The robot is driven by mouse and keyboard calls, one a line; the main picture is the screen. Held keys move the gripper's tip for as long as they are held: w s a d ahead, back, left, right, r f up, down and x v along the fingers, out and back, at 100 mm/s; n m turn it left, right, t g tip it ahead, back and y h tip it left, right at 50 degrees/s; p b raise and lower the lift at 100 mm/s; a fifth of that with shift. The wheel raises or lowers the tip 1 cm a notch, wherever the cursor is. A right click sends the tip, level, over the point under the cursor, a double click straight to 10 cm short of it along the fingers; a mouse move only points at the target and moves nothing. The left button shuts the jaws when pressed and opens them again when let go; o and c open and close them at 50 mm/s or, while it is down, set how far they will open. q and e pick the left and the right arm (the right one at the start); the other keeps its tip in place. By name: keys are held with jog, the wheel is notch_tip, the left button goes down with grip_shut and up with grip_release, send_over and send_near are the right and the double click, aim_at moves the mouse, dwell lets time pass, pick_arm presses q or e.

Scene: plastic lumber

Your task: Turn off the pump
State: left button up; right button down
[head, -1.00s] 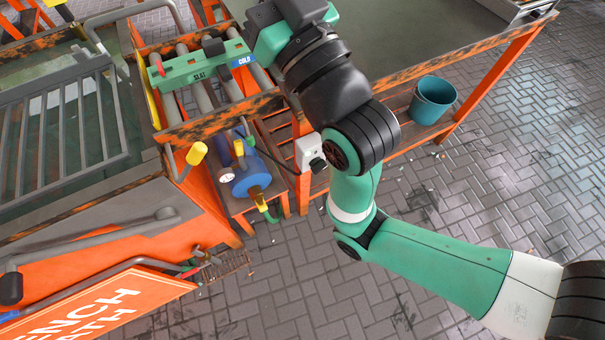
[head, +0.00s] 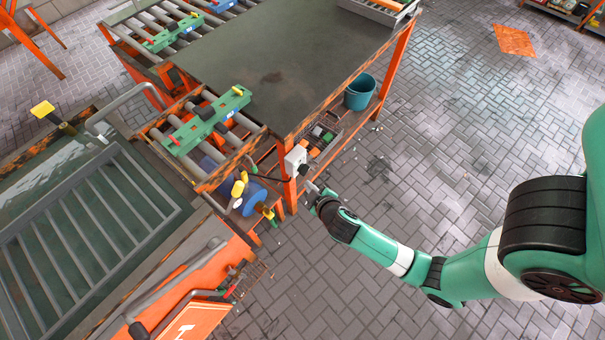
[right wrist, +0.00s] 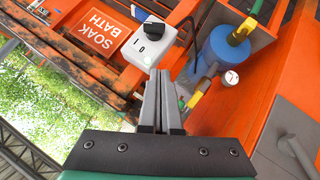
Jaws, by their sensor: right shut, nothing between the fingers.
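The pump (head: 249,199) is a blue cylinder with yellow fittings on the low shelf under the orange bench; it also shows in the right wrist view (right wrist: 222,56). A white switch box (head: 294,159) sits on the bench leg beside it. In the right wrist view the box (right wrist: 140,52) carries a black knob (right wrist: 152,29) and the marks I and 0; I cannot tell which mark the knob points to. My right gripper (head: 310,187) is shut and empty, its fingertips close to the box; I cannot tell whether they touch. My left gripper is out of view.
A roller section with a green bar (head: 205,122) lies above the pump. A teal bucket (head: 360,92) stands on the lower shelf to the right. A grated bath (head: 90,220) is at the left. The paved floor in front is clear.

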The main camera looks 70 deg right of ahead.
jog(key=b, duration=0.4)
send_near(300, 172)
jog(key=w, duration=0.3)
jog(key=d+f+b, duration=0.2)
jog(key=f, duration=0.1)
jog(key=shift+w+d, duration=0.2)
jog(key=shift+d, duration=0.2)
jog(key=shift+d+f, duration=0.2)
jog(key=shift+f, duration=0.05)
jog(key=shift+s, duration=0.1)
